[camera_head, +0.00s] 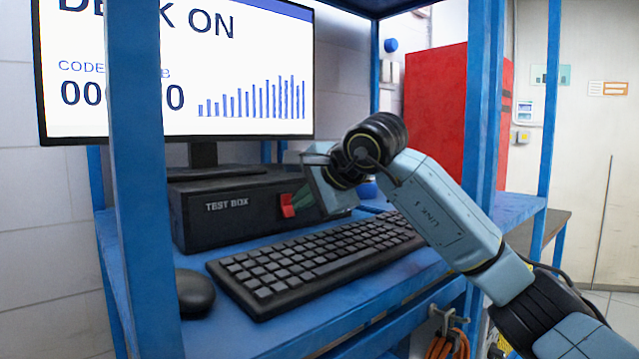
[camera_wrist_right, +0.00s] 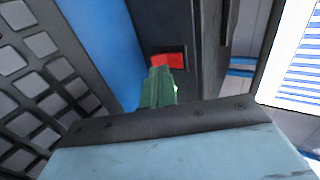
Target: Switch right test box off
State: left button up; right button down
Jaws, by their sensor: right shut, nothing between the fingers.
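The black test box (camera_head: 225,222), labelled TEST BOX, stands on the blue shelf below the monitor. A red switch (camera_head: 287,206) is on its front face, towards the right. My right gripper (camera_head: 300,203) is shut and empty, with its green fingertips right beside the switch. In the right wrist view the fingertips (camera_wrist_right: 160,72) overlap the lower left part of the red switch (camera_wrist_right: 175,61). I cannot tell whether they touch it. My gripper and wrist hide part of the box's right end. My left gripper is not in view.
A black keyboard (camera_head: 320,258) lies on the shelf (camera_head: 345,298) in front of the box, below my right gripper. A black mouse (camera_head: 194,293) is left of it. The monitor (camera_head: 250,70) reads "ON". Blue frame posts (camera_head: 140,180) stand at left and right.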

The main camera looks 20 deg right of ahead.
jog(key=shift+x, duration=0.85)
jog(key=shift+w, duration=0.15)
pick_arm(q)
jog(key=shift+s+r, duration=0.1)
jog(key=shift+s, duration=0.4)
pick_arm(e)
jog(key=shift+f, duration=0.1)
